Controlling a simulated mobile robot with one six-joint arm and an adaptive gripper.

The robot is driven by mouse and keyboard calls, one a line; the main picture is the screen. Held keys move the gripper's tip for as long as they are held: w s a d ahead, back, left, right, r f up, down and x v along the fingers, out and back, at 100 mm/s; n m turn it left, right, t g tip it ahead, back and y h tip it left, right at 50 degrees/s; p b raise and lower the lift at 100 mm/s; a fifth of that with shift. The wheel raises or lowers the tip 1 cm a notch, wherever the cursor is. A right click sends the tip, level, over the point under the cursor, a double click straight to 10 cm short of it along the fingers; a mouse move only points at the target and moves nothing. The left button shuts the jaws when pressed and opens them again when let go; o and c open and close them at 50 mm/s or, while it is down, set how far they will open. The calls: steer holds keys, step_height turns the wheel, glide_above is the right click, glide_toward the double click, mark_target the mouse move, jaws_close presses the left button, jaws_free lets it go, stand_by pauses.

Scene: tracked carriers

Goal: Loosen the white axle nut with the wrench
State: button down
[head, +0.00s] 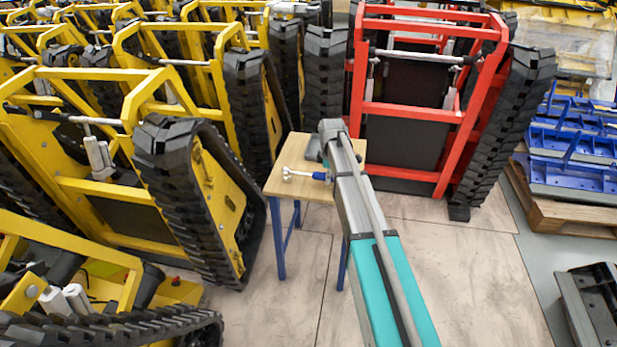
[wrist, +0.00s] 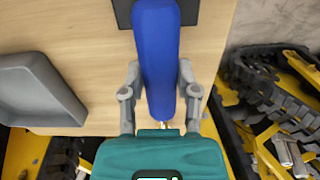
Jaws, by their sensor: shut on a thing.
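The wrench (head: 302,174) has a silver head and a blue handle, and its head sticks out to the left of my arm over the small table in the head view. In the wrist view its blue handle (wrist: 156,35) lies between the two grey fingers of my gripper (wrist: 157,82). My gripper is shut on the handle; in the head view my arm mostly hides it. The wrench's head is not clear in the wrist view. I cannot make out the white axle nut for sure in either view.
The small wooden table (head: 283,186) has blue legs. A grey tray (wrist: 30,92) lies on it. Yellow tracked carriers (head: 90,185) crowd the left, and a red one (head: 412,112) stands behind the table. Blue parts (head: 572,172) sit on a pallet at right.

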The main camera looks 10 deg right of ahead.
steer(key=shift+r, duration=0.15)
steer(key=shift+r+p, duration=3.35)
steer(key=shift+p, duration=0.15)
step_height(320, 180, up, 8)
steer(key=p, duration=0.8)
steer(key=shift+s, duration=0.1)
steer(key=s, duration=1.9)
steer(key=shift+s, duration=0.4)
